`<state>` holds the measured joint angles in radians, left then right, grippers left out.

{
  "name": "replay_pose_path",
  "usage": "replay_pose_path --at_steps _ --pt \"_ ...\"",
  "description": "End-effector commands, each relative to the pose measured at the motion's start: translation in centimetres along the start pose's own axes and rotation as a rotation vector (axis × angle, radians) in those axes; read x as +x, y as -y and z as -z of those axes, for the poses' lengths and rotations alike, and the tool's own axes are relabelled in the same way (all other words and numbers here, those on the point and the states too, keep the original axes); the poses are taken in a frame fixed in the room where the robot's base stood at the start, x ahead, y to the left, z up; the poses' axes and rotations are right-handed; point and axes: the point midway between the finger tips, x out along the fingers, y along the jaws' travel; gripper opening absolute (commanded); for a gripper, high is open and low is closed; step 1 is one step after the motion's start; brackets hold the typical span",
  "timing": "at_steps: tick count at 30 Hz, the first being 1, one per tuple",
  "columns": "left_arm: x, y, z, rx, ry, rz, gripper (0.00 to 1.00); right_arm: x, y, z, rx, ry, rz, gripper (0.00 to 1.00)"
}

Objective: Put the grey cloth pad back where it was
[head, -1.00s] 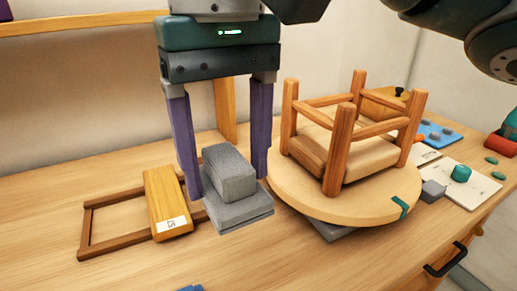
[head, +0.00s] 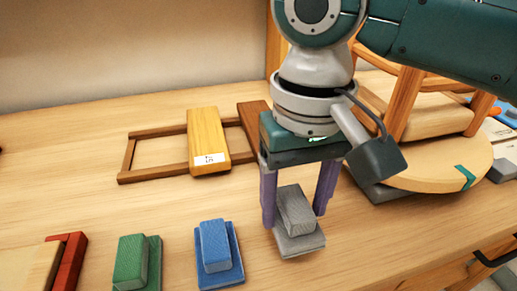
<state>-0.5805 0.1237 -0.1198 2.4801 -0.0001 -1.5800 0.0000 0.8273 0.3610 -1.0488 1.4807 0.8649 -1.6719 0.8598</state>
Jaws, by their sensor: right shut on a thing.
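The grey cloth pad (head: 298,243) is a flat grey base with a raised grey block (head: 296,209) on top. It is at the right end of a row with a blue pad (head: 216,254) and a green pad (head: 136,262) of the same form. My right gripper (head: 297,212) points down, with its purple fingers shut on the raised block from both sides. The pad looks level and is at or very near the table top; I cannot tell whether it touches. My left gripper is not in view.
A brown wooden frame (head: 154,173) with a yellow labelled block (head: 205,138) lies behind. An upturned stool with a round seat (head: 433,174) stands close at the right. A red block (head: 70,262) is at front left. Table between blue and grey pads is clear.

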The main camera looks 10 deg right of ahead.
Motion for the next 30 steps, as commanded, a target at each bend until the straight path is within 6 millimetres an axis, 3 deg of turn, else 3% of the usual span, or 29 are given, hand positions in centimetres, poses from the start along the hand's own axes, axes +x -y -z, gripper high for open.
replay_pose_path --at_steps 3,6,18,19,26,30 --pt "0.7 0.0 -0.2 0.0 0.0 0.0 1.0 2.3 0.0 -0.1 0.001 0.003 -0.002 0.23" --pt "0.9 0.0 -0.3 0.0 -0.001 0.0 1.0 3.3 -0.1 -0.1 0.0 0.001 -0.002 0.23" --pt "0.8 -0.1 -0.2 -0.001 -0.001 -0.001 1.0 3.7 0.0 -0.1 0.0 0.002 -0.001 0.23" --pt "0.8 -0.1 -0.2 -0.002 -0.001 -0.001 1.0 3.7 0.0 -0.1 0.0 0.001 -0.001 0.7" --pt "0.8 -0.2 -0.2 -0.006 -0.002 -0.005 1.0 3.6 0.0 0.0 0.0 0.001 -0.001 0.96" --pt "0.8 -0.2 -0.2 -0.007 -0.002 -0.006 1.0 3.6 0.0 0.0 0.0 0.001 -0.001 0.98"
